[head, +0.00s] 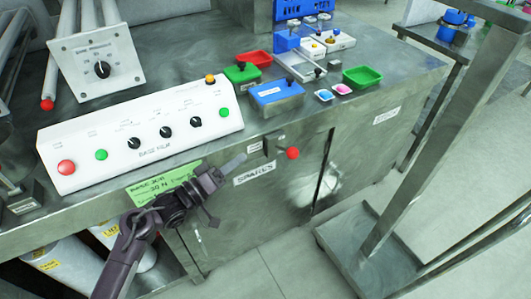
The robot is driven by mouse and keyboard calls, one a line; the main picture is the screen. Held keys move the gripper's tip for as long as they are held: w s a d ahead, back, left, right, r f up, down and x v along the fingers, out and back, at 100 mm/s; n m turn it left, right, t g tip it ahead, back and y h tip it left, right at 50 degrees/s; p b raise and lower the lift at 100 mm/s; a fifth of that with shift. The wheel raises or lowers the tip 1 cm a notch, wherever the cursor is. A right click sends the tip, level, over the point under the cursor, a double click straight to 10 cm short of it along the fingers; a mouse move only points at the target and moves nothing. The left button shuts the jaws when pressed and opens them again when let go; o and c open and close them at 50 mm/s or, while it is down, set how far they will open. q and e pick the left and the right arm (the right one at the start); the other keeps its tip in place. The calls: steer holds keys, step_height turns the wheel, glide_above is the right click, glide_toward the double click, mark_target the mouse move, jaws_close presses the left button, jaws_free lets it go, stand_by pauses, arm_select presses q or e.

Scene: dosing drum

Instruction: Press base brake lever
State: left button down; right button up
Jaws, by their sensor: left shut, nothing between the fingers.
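A lever with a red ball knob (292,153) sticks out from a small plate on the front face of the steel cabinet (345,165), below the bench edge. I take it to be the base brake lever; the small label beside it is too small to read surely. My left gripper (237,162) comes in from the lower left in front of the cabinet. Its fingers are shut and empty, pointing up and right toward the lever plate. The tips appear a short way left of the plate and knob, with no visible contact. My right gripper is not in view.
A white control panel (145,137) with knobs and buttons sits on the bench. A green card (160,188) hangs at the bench edge, partly behind my left arm. Trays (276,92) stand further back. A metal stand (375,235) is at the right; floor between is clear.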

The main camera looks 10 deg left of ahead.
mark_target(286, 150)
arm_select(q)
steer(key=w+d+p, duration=0.1)
steer(key=w+d, duration=0.5)
steer(key=d, duration=0.3)
steer(key=shift+d+f, duration=0.4)
steer(key=shift+f, duration=0.05)
steer(key=shift+s+f, duration=0.1)
